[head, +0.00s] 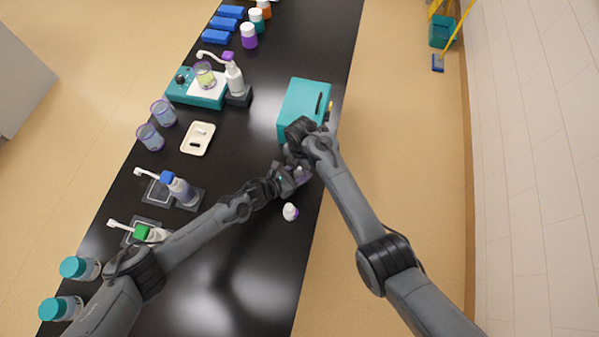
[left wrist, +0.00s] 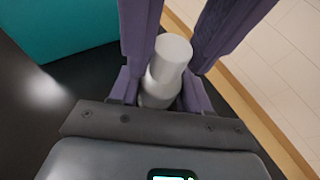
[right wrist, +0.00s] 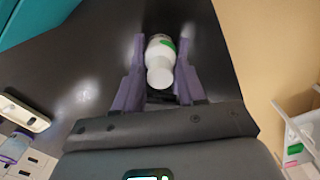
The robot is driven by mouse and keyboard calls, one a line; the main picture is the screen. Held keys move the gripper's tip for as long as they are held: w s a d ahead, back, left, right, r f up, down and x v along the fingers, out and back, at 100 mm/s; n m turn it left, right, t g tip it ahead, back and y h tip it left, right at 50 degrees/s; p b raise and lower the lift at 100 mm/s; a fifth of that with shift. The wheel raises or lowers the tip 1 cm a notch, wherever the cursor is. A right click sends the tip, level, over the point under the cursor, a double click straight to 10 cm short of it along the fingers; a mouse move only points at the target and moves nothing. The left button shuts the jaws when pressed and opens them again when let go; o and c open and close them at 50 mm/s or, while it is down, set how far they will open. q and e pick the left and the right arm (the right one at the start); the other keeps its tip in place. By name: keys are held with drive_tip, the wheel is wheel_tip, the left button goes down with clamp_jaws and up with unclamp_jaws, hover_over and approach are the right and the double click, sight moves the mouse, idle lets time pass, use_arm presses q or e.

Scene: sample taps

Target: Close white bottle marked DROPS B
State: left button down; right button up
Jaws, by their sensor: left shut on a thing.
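In the left wrist view my left gripper (left wrist: 182,50) is shut on a small white bottle (left wrist: 160,76) with a plain, pale round top towards the camera. In the right wrist view a white bottle (right wrist: 160,65) with a green patch stands between the purple fingers of my right gripper (right wrist: 161,42). Narrow dark gaps show beside it and the fingers look open. In the head view both grippers meet near the counter's right edge and hide most of what lies between them. No lettering can be read.
A teal box (head: 303,105) stands on the black counter (head: 235,280) just beyond the grippers. A cream tray (head: 197,139), a blue-topped pump bottle (head: 180,188) and cups (head: 150,138) are to the left. The counter's right edge drops to the floor close by.

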use_arm(q)
drive_tip(key=shift+f, duration=0.1)
use_arm(e)
drive_tip(key=shift+f, duration=0.1)
clamp_jaws()
use_arm(q)
drive_tip(key=shift+s, duration=0.1)
use_arm(e)
drive_tip(key=m, duration=0.5)
drive_tip(key=shift+m, duration=0.4)
drive_tip(key=m, duration=0.8)
drive_tip(key=shift+m, duration=0.3)
drive_tip(key=m, duration=0.6)
drive_tip(key=shift+a, duration=0.1)
drive_tip(key=m, duration=0.7)
drive_tip(key=shift+o, duration=1.2)
unclamp_jaws()
